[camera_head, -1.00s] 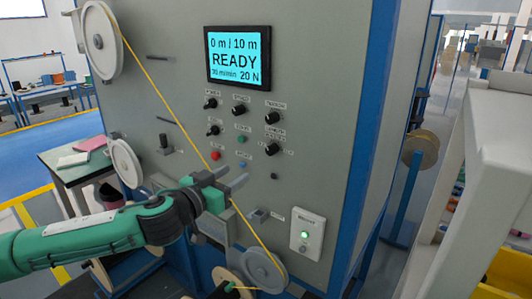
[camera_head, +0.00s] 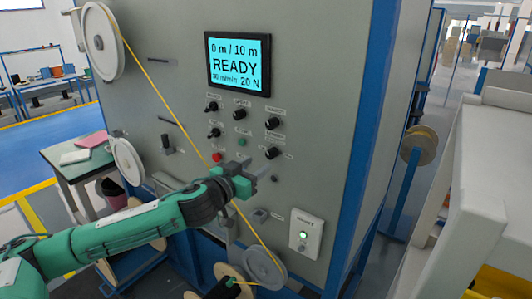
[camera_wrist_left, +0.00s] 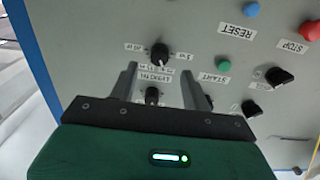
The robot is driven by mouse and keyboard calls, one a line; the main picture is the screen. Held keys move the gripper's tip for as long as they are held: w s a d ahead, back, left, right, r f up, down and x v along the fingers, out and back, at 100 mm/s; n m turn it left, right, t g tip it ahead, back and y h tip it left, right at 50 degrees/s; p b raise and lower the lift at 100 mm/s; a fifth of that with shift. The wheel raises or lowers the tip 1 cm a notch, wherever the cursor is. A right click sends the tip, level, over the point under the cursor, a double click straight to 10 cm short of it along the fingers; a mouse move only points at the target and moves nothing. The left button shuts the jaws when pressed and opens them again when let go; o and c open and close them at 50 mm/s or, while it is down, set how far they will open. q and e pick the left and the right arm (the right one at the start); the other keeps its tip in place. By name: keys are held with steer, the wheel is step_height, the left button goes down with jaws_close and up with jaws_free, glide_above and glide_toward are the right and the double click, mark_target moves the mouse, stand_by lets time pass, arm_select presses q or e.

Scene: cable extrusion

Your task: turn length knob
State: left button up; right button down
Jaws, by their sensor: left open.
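The grey machine panel carries the length knob (camera_head: 272,153), a small black knob at the lower right of the controls. In the left wrist view, the panel appears upside down, and the length knob (camera_wrist_left: 160,53) has its label below it. My left gripper (camera_head: 255,168) is open and empty, close below and left of the knob in the head view. In the wrist view, its two fingers (camera_wrist_left: 159,72) stand apart, with the knob just beyond the tips. I cannot tell the remaining gap to the panel. My right gripper is not seen.
Nearby are the tension knob (camera_head: 273,123), green start button (camera_head: 241,142) and red stop button (camera_head: 216,157). The screen (camera_head: 238,64) reads READY, 0 m / 10 m. A yellow cable (camera_head: 165,92) runs diagonally past my gripper to a lower pulley (camera_head: 265,268).

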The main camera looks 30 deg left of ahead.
mark_target(269, 156)
arm_select(q)
steer(key=w, duration=0.1)
steer(key=w+p, duration=0.1)
steer(key=w, duration=0.2)
steer(key=shift+d+r, duration=0.2)
steer(key=shift+d, duration=0.05)
steer(key=shift+w+d+f+p, duration=0.1)
steer(key=shift+w+p, duration=0.15)
steer(key=shift+w, duration=0.15)
steer(key=shift+w+d+f+p, duration=0.1)
steer(key=shift+w+p, duration=0.1)
steer(key=shift+w, duration=0.15)
steer(key=c, duration=0.9)
steer(key=shift+c, duration=0.4)
